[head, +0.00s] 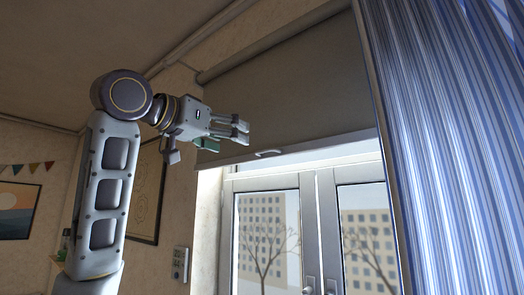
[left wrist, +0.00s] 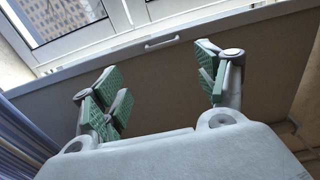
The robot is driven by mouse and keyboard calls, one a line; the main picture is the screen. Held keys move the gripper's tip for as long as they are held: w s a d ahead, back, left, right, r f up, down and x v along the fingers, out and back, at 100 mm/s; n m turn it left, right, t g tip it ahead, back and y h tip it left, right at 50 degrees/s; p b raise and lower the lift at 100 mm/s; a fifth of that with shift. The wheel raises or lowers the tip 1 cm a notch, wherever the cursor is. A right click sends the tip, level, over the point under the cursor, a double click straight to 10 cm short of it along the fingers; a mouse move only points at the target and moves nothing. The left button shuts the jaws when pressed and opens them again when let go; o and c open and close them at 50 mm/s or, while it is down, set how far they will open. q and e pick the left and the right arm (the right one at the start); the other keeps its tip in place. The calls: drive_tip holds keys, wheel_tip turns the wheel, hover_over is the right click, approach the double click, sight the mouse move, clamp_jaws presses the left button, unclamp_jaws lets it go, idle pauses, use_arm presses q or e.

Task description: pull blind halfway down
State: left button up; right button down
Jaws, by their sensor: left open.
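The blind (head: 290,95) is a grey-brown roller blind covering the upper part of the window. Its bottom bar carries a small pale handle (head: 269,153). In the left wrist view the handle (left wrist: 161,41) shows beyond and between the fingers, apart from them, on the edge of the blind (left wrist: 165,85). My left gripper (head: 240,130) is raised in front of the blind, up and to the left of the handle in the head view. Its green-padded fingers are spread and empty in the left wrist view (left wrist: 160,85). My right gripper is not in view.
Below the blind is a glazed double door or window (head: 315,235) with buildings and bare trees outside. A blue striped curtain (head: 450,140) hangs at the right. A small wall panel (head: 180,264) and a framed picture (head: 146,192) are on the left wall.

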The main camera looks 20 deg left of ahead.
sight(264, 151)
use_arm(q)
drive_tip(key=shift+w, duration=0.2)
idle(0.3)
drive_tip(key=shift+p+x, duration=2.3)
drive_tip(key=shift+x, duration=4.45)
drive_tip(key=shift+c, duration=0.5)
drive_tip(key=c, duration=1)
clamp_jaws()
